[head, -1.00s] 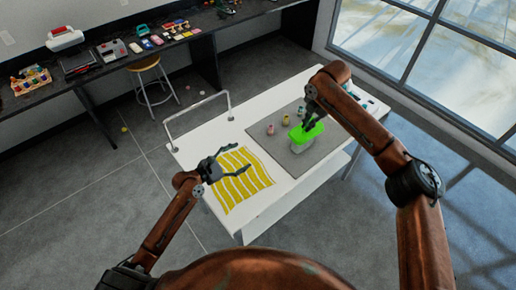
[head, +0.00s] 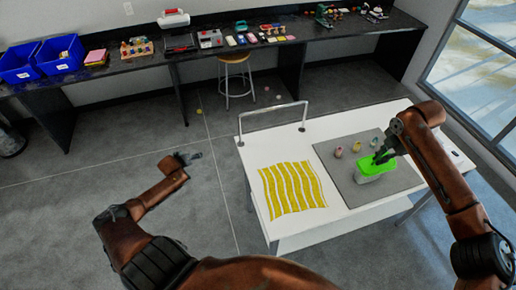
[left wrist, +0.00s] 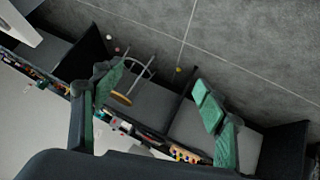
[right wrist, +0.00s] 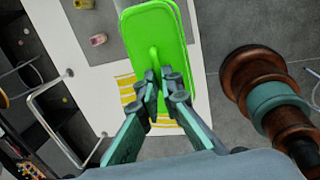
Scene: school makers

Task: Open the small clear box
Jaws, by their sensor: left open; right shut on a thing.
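The small clear box (head: 369,178) stands on a grey mat on the white table in the head view. Its bright green lid (head: 377,166) shows above it, and I cannot tell if the two touch. My right gripper (head: 381,157) is shut on the raised grip of the lid. The right wrist view shows the lid (right wrist: 146,30) beyond the closed fingers (right wrist: 162,88), hiding the box. My left gripper (head: 195,156) is open and empty, over the floor left of the table. Its spread fingers (left wrist: 160,110) show in the left wrist view.
A yellow striped cloth (head: 292,188) lies left of the mat. A metal rail (head: 272,107) rises at the table's (head: 335,215) back left. A stool (head: 235,60) and cluttered counter stand behind.

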